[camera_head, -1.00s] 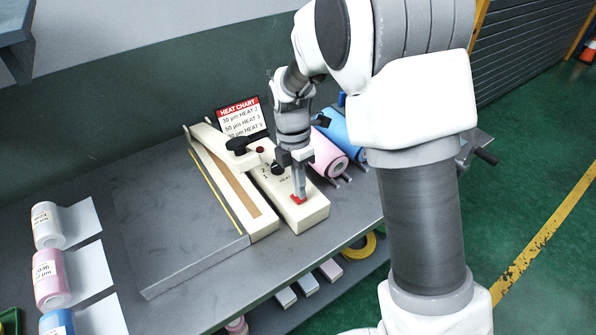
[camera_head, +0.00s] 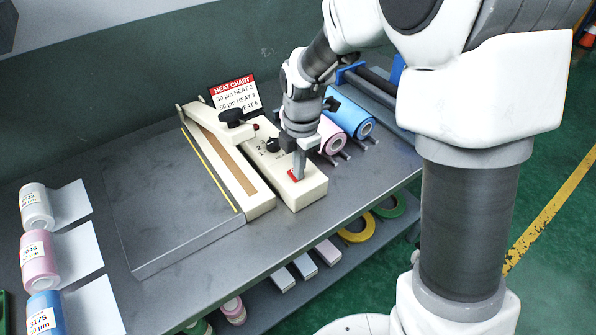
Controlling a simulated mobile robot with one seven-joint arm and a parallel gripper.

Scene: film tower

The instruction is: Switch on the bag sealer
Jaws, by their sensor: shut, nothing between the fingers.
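The cream bag sealer (camera_head: 262,200) stands on the grey bench, with a long sealing arm, a black handle knob (camera_head: 231,117) and a control box (camera_head: 312,188) on its right side. A red switch (camera_head: 293,175) sits near the front end of the control box. A black heat dial (camera_head: 273,145) is farther back on the box. My gripper (camera_head: 298,176) is shut and empty, pointing down with its fingertips at the red switch, touching or just above it. The fingers hide part of the switch, so I cannot tell its position.
A heat chart (camera_head: 233,95) stands behind the sealer. A pink roll (camera_head: 333,138) and a blue roll (camera_head: 350,112) lie to the right. Labelled film rolls (camera_head: 38,258) lie at the left. Tape rings (camera_head: 357,229) and small boxes are on the shelf below.

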